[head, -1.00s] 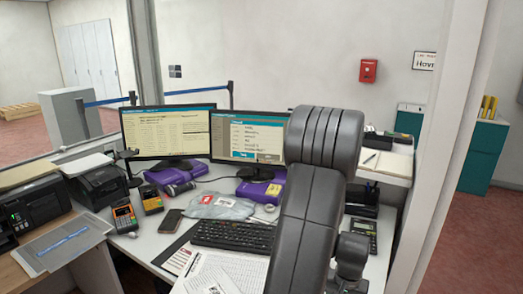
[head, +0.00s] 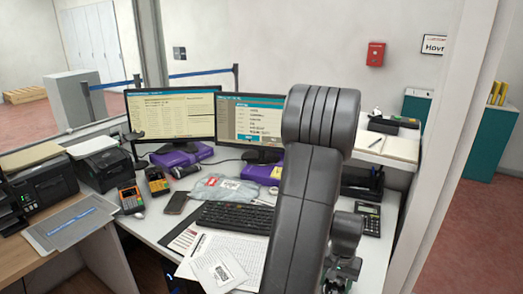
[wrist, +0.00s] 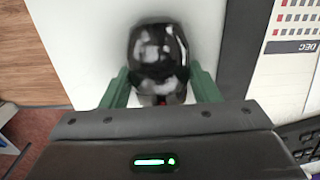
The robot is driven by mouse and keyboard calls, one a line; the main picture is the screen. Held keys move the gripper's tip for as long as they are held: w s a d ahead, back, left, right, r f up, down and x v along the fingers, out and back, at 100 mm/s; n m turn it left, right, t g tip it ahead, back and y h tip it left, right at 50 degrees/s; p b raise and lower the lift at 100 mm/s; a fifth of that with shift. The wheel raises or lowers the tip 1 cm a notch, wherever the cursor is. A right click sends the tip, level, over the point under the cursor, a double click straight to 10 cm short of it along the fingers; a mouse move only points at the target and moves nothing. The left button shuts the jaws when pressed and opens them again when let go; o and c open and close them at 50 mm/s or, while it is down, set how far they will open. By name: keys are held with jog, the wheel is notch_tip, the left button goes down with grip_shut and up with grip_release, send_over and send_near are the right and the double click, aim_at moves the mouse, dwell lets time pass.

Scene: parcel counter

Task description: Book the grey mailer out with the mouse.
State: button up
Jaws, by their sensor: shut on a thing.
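The grey mailer (head: 224,188), a flat plastic bag with a white and red label, lies on the desk behind the keyboard. In the wrist view my gripper (wrist: 161,98) has its green fingers on both sides of a glossy black rounded mouse (wrist: 158,50), shut on it at the white desk top. In the head view my arm hides the mouse. The right monitor (head: 250,122) shows a list window with teal parts; its text is too small to read.
The left monitor (head: 172,116) shows a table. The keyboard (head: 235,217), a calculator (head: 368,218), a phone (head: 175,203), purple parcels (head: 180,156) and a white envelope (head: 218,268) crowd the desk. In the wrist view a calendar sheet (wrist: 284,75) is right of the mouse; the desk edge is left.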

dwell(0.4)
jog(key=o, duration=1.1)
notch_tip(320, 180, up, 14)
jog(key=p, duration=0.1)
jog(key=shift+f, duration=0.2)
notch_tip(320, 180, down, 13)
jog(key=shift+f+b, duration=0.15)
jog(key=shift+b, duration=0.35)
jog(key=shift+d+f, duration=0.1)
jog(key=shift+f, duration=0.15)
jog(key=shift+s+d+r, duration=0.1)
jog(key=shift+s+d, duration=0.2)
jog(key=shift+d, duration=0.1)
